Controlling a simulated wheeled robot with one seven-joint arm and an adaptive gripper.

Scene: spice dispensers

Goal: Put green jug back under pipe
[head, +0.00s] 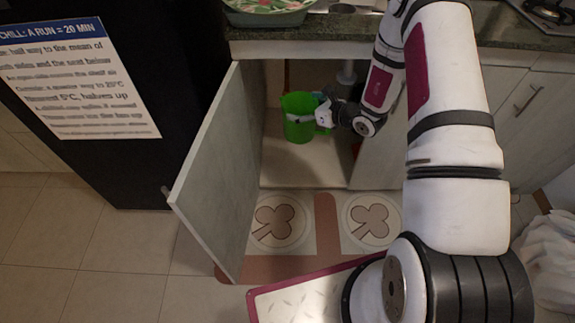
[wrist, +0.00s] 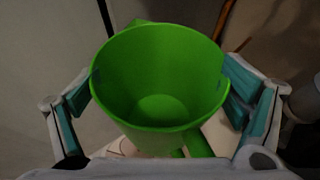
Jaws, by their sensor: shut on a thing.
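The green jug (head: 299,118) is inside the open sink cabinet, upright or nearly so, near the front of the cabinet floor. My gripper (head: 322,115) reaches in from the right and is shut on the jug. In the wrist view the jug (wrist: 158,85) sits between my two teal-padded fingers (wrist: 158,95), and its inside looks empty. A grey vertical pipe (head: 347,74) shows behind my gripper, to the right of the jug. Its lower part is hidden by my arm. I cannot tell whether the jug touches the cabinet floor (head: 285,172).
The left cabinet door (head: 222,165) stands open towards me. Another cabinet door (head: 380,150) is to the right, partly behind my arm. The countertop (head: 290,42) overhangs the opening. A dark fridge (head: 130,170) stands at left. A patterned mat (head: 325,240) lies on the floor in front.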

